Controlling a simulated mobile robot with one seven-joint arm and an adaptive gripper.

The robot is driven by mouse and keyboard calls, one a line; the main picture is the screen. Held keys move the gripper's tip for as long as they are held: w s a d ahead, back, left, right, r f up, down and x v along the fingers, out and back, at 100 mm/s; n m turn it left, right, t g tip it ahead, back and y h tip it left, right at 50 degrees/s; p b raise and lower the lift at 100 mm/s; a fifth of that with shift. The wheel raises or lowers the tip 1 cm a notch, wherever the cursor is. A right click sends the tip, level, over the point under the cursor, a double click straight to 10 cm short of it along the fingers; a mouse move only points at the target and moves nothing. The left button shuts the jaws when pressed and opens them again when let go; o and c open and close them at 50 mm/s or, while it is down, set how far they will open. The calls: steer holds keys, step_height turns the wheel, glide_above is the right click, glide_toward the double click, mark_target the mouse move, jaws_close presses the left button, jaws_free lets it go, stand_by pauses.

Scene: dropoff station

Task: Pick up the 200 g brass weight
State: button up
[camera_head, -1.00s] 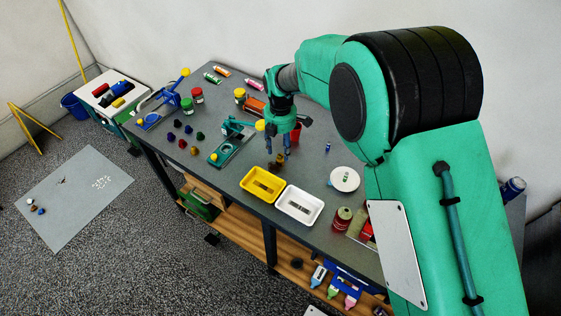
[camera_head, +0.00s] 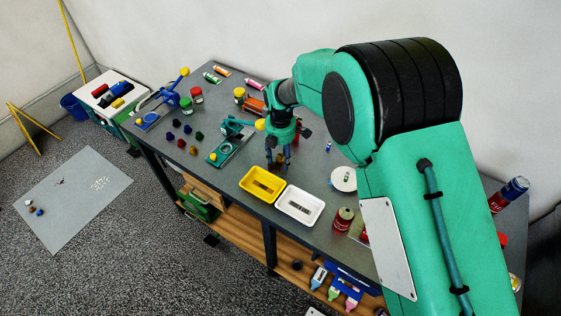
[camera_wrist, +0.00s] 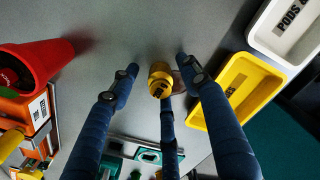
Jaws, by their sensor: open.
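A brass weight (camera_wrist: 160,76), a small gold cylinder with a dark label, stands on the grey table in the wrist view. Its label is too small to read. A brown object (camera_wrist: 179,84) shows just behind it, partly hidden. My gripper (camera_wrist: 157,68) is open, with blue fingers on either side of the brass weight and a third finger below it in the picture. No finger clearly touches it. In the head view my gripper (camera_head: 279,164) points down at the table behind the yellow tray, and its fingers mostly hide the weight.
A yellow tray (camera_head: 246,184) and a white tray (camera_head: 320,217) lie close in front. A green balance-like device (camera_head: 225,150) stands to the left. A red cup (camera_wrist: 45,60) is left in the wrist view. A white round dish (camera_head: 343,179) lies to the right.

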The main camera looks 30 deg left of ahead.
steer(key=shift+f, duration=0.2)
stand_by(0.4)
jaws_close()
